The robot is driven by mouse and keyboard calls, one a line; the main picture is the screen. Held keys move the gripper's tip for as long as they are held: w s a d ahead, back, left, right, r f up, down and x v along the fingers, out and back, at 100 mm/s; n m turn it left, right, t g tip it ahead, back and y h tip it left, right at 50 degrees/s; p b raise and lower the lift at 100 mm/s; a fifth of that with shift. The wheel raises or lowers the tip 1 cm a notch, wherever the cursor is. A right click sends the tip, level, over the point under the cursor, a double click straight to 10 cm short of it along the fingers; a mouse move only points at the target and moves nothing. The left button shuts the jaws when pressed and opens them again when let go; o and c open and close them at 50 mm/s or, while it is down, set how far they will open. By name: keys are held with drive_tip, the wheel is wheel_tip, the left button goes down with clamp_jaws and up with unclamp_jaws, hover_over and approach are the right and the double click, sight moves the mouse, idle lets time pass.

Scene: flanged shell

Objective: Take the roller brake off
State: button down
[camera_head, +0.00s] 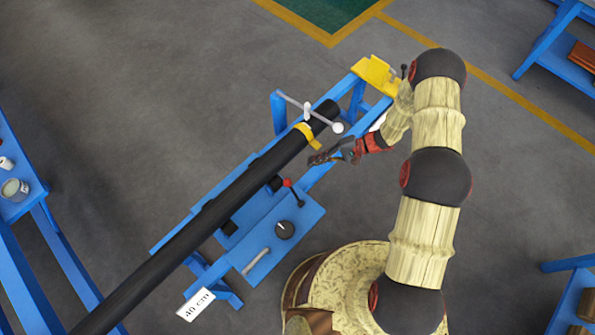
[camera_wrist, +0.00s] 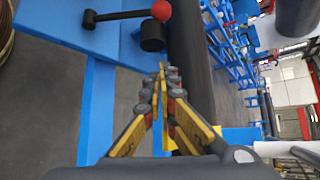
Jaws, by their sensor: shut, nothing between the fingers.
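A black lever with a red knob (camera_head: 287,183) stands on the blue stand beside the long black shell (camera_head: 215,210). It looks like the roller brake lever. In the wrist view the red knob (camera_wrist: 161,11) is at the top, above a black round hub (camera_wrist: 153,37), with the black arm reaching left. My gripper (camera_head: 311,160) is shut and empty, beside the shell and up and right of the knob in the head view. In the wrist view its fingertips (camera_wrist: 162,69) meet below the hub, apart from the lever.
A blue panel carries a black dial (camera_head: 284,230) and a grey handle (camera_head: 256,261). A "40 cm" sign (camera_head: 195,304) is at lower left. Open grey floor lies around.

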sight(294, 192)
drive_tip(key=b+x, duration=0.2)
drive_tip(key=x, duration=0.8)
drive_tip(key=s+r, duration=0.1)
drive_tip(key=s+d+r, duration=0.1)
drive_tip(key=s, duration=0.1)
drive_tip(key=shift+s+r, duration=0.15)
drive_tip(key=shift+d, duration=0.15)
drive_tip(key=shift+s+d+r+y+b, duration=0.2)
drive_tip(key=shift+r+y+b, duration=0.1)
drive_tip(key=shift+b, duration=0.1)
